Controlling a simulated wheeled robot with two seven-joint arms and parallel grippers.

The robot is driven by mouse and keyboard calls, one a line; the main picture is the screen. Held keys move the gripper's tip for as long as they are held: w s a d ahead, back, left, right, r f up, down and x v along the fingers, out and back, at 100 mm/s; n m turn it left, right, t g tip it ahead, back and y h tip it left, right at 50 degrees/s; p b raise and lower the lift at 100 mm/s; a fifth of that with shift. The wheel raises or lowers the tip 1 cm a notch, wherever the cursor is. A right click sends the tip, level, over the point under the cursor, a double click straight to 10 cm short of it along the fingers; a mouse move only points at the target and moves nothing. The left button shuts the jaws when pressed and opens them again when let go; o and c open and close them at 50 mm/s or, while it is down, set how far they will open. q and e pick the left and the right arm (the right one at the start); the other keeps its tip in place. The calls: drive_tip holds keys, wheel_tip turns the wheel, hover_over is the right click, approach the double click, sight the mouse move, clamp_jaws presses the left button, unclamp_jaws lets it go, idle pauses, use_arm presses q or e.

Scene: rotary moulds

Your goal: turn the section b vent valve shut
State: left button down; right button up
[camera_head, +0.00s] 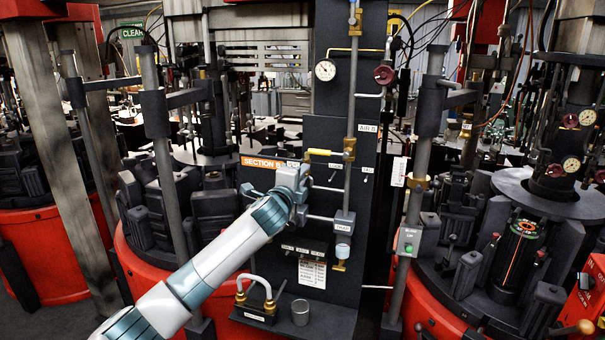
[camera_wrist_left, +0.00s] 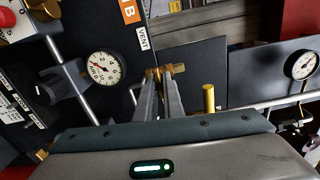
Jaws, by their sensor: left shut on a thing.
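The section B vent valve is a small brass fitting (camera_wrist_left: 178,68) beside the white VENT label (camera_wrist_left: 142,38) in the left wrist view. My left gripper (camera_wrist_left: 162,80) is shut on it, with both fingertips close together at the brass. In the head view my left gripper (camera_head: 303,178) is against the dark panel (camera_head: 330,105), just right of the orange SECTION B label (camera_head: 258,163). There the gripper hides the vent valve, and I cannot tell how far it is turned. My right gripper is in neither view.
A yellow-handled valve (camera_head: 325,152) sits just above my left gripper on the vertical pipe (camera_head: 351,90). A gauge (camera_head: 325,70) and a dark red knob (camera_head: 384,75) are higher up. A shelf below holds a metal cup (camera_head: 300,312). Moulding machines flank the panel.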

use_arm(q)
drive_tip(key=shift+f, duration=0.1)
drive_tip(key=c, duration=1.9)
unclamp_jaws()
drive_tip(key=shift+s, duration=0.15)
drive_tip(key=b+v, duration=0.5)
drive_tip(key=v, duration=1.2)
drive_tip(key=shift+b, duration=0.4)
